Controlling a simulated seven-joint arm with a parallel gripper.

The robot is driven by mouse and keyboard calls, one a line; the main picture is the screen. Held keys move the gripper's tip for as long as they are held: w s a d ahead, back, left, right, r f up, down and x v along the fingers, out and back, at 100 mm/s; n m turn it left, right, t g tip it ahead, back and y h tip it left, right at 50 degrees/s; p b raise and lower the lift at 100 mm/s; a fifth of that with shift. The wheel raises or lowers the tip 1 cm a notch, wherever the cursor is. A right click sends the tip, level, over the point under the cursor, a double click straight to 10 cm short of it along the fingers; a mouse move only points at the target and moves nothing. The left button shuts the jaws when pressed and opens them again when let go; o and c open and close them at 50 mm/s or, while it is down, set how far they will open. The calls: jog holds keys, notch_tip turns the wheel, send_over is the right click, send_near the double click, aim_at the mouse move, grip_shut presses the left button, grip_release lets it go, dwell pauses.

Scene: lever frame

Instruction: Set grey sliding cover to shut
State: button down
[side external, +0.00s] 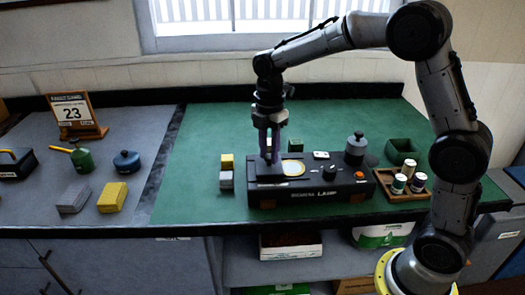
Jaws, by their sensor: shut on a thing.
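The black lever frame box (330,192) stands on the green mat. On its top left is a dark grey sliding cover (264,171), with a pale round opening (293,168) showing just to its right. My gripper (270,157) points straight down over the cover, its purple fingers shut on what looks like the cover's small knob. The knob itself is mostly hidden by the fingers. An orange knob (359,175) and a small black lever (329,172) are further right on the box.
Yellow and grey blocks (226,172) stand left of the box. A grey-blue pot (355,148) is behind it, and a wooden tray of jars (402,185) is close on its right. The mat at front left is clear.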

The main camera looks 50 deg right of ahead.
jog(key=s+d, duration=0.4)
jog(key=shift+s+d, duration=0.3)
jog(key=shift+d, duration=0.05)
jog(key=c, duration=0.6)
grip_release()
jog(key=shift+r, duration=0.1)
notch_tip(320, 180, up, 14)
